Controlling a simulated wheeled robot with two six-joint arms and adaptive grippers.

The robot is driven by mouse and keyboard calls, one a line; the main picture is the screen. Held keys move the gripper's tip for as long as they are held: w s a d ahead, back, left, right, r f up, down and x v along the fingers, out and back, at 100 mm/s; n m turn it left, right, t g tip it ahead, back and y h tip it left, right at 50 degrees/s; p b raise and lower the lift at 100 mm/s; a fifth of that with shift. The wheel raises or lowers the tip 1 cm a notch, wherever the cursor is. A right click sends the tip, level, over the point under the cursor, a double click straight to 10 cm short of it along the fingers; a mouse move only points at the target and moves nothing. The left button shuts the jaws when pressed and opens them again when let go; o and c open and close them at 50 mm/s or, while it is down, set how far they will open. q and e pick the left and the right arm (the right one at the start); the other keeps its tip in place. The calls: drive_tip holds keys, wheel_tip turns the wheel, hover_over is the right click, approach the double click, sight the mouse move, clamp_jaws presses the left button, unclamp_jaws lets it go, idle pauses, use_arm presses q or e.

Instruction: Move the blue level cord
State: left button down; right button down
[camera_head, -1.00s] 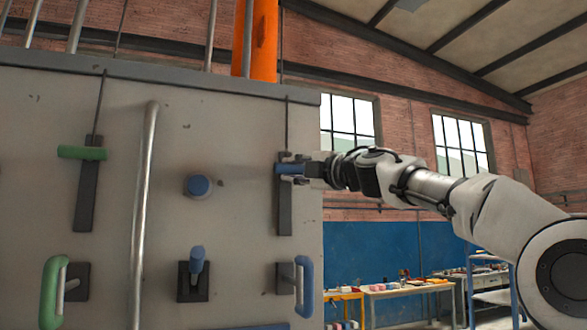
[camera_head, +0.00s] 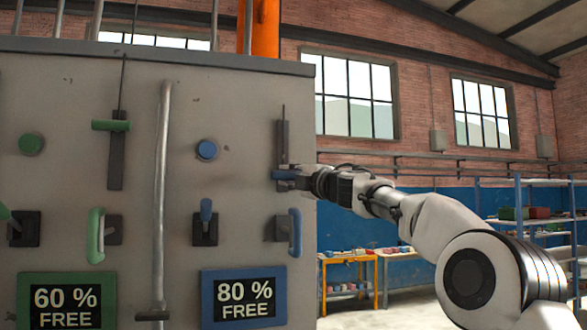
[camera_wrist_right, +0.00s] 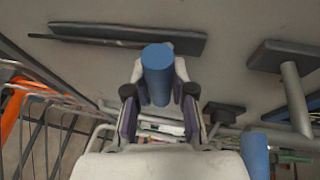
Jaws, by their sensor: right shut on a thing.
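The blue level cord's handle (camera_head: 284,174) is a short blue bar low on a dark upright plate (camera_head: 283,140) at the right side of the grey panel. A thin cord rises above the plate. My right gripper (camera_head: 291,177) is shut around the handle. In the right wrist view the blue handle (camera_wrist_right: 157,75) shows end-on as a cylinder between the two fingers of my right gripper (camera_wrist_right: 157,98). The fingers partly hide it in the head view. My left gripper is not in view.
A blue pull handle (camera_head: 295,232) sits just below. A blue button (camera_head: 207,149), a blue lever (camera_head: 206,210) and an "80 % FREE" display (camera_head: 243,297) lie left. A green cord handle (camera_head: 110,125) is beyond the grey pipe (camera_head: 162,190). A workbench (camera_head: 350,262) stands behind.

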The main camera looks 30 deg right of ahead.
drive_tip(key=shift+w+f, duration=0.1)
drive_tip(key=shift+f, duration=0.2)
drive_tip(key=c, duration=1)
unclamp_jaws()
drive_tip(key=shift+w, duration=0.1)
drive_tip(key=shift+o, duration=0.2)
drive_tip(key=v, duration=0.7)
drive_tip(key=shift+s, duration=0.3)
